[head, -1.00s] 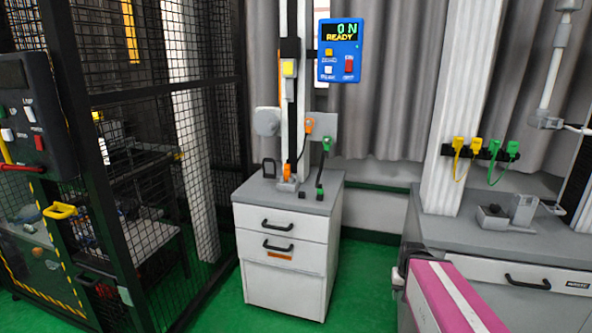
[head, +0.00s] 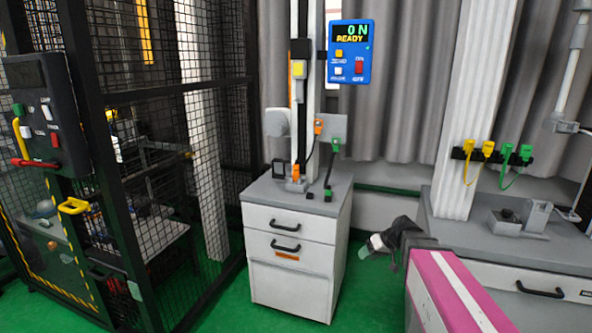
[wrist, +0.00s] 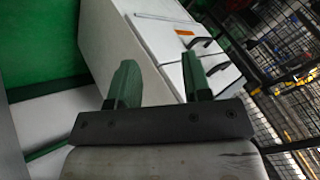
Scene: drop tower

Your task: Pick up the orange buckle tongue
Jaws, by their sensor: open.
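An orange piece (head: 319,126), which looks like the buckle tongue, is at the grey plate beside the upright test column, with a dark strap running down from it. My gripper (head: 372,248) is in front and to the right of the white cabinet, well below and apart from both orange pieces. In the wrist view its two green fingers (wrist: 160,78) are spread with nothing between them.
The white drawer cabinet (head: 290,228) has a grey top. A green piece (head: 335,146) hangs right of the orange one. A blue display (head: 349,52) reads 0 N READY. A mesh cage (head: 140,120) stands left, a grey counter (head: 500,245) right. Green floor is open in front.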

